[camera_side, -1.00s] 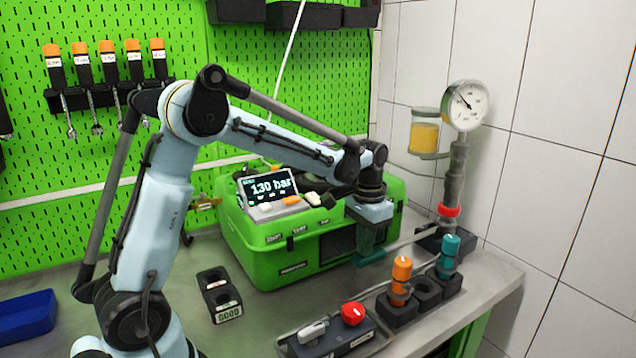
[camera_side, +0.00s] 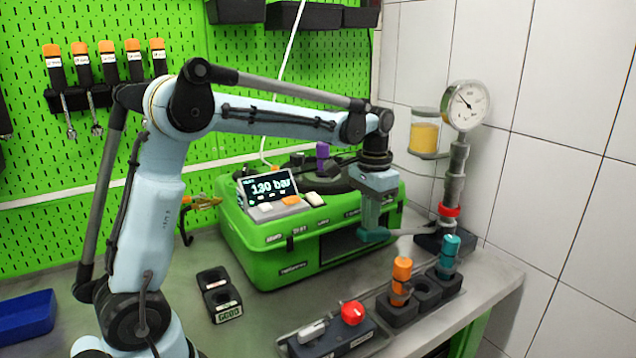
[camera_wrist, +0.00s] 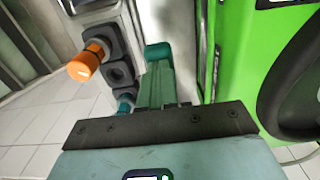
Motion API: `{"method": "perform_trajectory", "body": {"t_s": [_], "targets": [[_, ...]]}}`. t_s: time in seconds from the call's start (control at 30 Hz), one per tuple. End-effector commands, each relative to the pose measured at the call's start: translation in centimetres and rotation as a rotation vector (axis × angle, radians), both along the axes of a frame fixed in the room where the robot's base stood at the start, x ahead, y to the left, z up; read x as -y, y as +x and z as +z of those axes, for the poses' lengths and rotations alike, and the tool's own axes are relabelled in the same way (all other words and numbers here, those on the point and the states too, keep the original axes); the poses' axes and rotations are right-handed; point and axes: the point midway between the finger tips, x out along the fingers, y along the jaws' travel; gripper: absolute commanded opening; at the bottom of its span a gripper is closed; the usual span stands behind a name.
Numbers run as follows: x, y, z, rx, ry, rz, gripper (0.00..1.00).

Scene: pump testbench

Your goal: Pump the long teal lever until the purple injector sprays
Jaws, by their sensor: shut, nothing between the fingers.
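The long teal lever (camera_side: 375,236) has a teal grip and a grey rod that runs right to the pump base under the gauge. My gripper (camera_side: 370,226) is shut and points down, with its fingertips at the teal grip. They seem to touch it, but nothing is clearly held between them. In the wrist view the teal grip (camera_wrist: 158,51) shows just beyond my shut fingers (camera_wrist: 163,75). The purple injector (camera_side: 322,151) stands upright on top of the green tester, behind the screen. I see no spray at it. The screen (camera_side: 268,187) reads 130 bar.
The green tester (camera_side: 285,255) is left of my gripper. A dial gauge (camera_side: 467,104) and an amber jar (camera_side: 424,138) stand at the right. Orange (camera_side: 401,270) and teal (camera_side: 449,250) capped parts sit in a black holder in front. A red knob (camera_side: 353,313) is nearer.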

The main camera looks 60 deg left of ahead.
Motion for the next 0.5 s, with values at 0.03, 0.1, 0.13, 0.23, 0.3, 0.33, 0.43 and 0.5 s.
{"method": "perform_trajectory", "body": {"t_s": [0.03,0.1,0.13,0.23,0.3,0.33,0.43,0.5], "targets": [[0.01,-0.01,-0.01,0.0,0.0,0.0,0.0],[0.0,-0.01,-0.02,0.0,0.0,0.0,0.0],[0.0,-0.01,-0.02,0.0,0.0,0.0,0.0],[0.0,0.0,-0.03,0.0,0.0,0.0,0.0],[0.0,0.0,-0.04,0.0,0.0,0.0,0.0],[0.0,0.0,-0.07,0.0,0.0,0.0,0.0],[0.0,-0.02,-0.38,0.0,0.0,0.0,0.0],[-0.01,-0.04,-0.72,0.0,0.0,0.0,0.0]]}}
